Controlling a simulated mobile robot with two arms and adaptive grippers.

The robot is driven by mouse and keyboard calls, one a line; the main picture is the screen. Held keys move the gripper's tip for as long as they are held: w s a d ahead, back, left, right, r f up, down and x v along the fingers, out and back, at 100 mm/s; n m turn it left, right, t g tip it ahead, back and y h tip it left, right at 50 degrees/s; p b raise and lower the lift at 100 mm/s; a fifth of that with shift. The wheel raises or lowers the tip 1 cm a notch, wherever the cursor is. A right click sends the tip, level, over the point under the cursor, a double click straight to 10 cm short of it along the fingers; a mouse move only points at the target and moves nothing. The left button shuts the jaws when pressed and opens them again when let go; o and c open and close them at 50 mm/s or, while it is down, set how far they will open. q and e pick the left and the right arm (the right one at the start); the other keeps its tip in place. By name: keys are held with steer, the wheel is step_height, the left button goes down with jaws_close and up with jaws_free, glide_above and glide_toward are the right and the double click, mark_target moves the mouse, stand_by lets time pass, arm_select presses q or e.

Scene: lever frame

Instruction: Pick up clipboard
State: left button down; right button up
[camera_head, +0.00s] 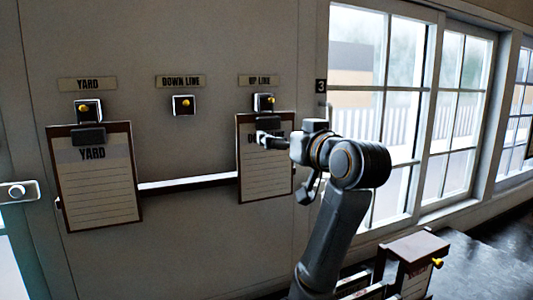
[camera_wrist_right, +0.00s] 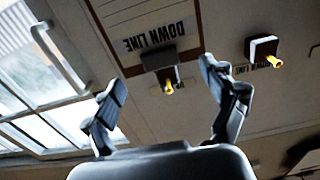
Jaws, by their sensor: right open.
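A clipboard (camera_head: 265,180) with a brown board and lined paper hangs on the wall under the UP LINE label. Its heading, partly hidden in the head view, reads DOWN LINE in the right wrist view (camera_wrist_right: 150,18). Another clipboard (camera_head: 98,185), headed YARD, hangs under the YARD label. My right gripper (camera_head: 282,152) is in front of the DOWN LINE clipboard's upper right part. In the wrist view its fingers (camera_wrist_right: 160,76) are spread apart and empty, with the clipboard's dark clip and yellow peg between them. My left gripper is not in view.
The middle hook (camera_head: 183,105) under the DOWN LINE label is empty. A white rail (camera_head: 188,184) runs between the clipboards. Windows (camera_head: 383,90) fill the wall at right. A brown box-like stand (camera_head: 418,247) with a yellow knob is at lower right.

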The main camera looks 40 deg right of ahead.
mark_target(270, 129)
steer(key=x, duration=0.7)
steer(key=shift+w+d+f, duration=0.1)
steer(key=shift+d+f, duration=0.05)
steer(key=shift+d, duration=0.05)
steer(key=c, duration=1.2)
